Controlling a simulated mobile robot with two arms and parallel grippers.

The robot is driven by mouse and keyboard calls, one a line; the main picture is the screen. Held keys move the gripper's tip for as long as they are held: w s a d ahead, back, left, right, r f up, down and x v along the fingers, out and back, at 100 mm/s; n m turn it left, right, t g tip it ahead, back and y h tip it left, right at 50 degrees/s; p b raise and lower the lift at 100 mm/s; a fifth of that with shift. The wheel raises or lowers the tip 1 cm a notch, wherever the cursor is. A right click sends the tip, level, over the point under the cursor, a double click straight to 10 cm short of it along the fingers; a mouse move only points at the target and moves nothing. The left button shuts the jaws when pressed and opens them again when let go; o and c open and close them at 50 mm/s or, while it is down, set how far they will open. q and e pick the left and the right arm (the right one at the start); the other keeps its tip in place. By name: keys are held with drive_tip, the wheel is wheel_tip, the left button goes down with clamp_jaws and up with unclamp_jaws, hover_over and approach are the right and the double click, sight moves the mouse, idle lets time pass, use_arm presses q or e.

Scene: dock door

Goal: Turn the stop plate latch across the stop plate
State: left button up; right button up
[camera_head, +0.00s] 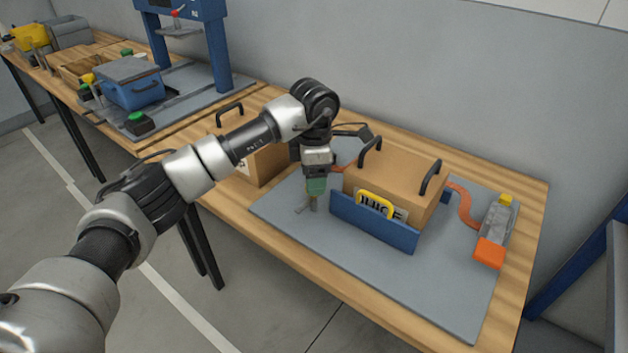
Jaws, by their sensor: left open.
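A blue plate (373,224), which looks like the stop plate, stands upright along the front of a cardboard box (398,174). A yellow loop (375,203) sits at the top of this plate, in front of the box's printed label. I cannot tell whether this loop is the latch; no other latch shows clearly. My left gripper (308,206) points down over the grey mat, just left of the plate's left end. Its fingers are small and dark, apart and empty, and do not appear to touch the plate. My right gripper is out of view.
An orange strap (461,203) runs from the box to a grey buckle (494,222) with an orange lever. Another box (266,163) with a black handle stands behind my left arm. The grey mat (420,284) is clear in front of the plate. A blue press frame (215,50) stands at back left.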

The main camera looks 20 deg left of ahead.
use_arm(q)
wheel_tip(320, 180, down, 2)
drive_tip(key=shift+c, duration=0.9)
drive_tip(key=c, duration=0.7)
drive_tip(key=shift+c, duration=0.2)
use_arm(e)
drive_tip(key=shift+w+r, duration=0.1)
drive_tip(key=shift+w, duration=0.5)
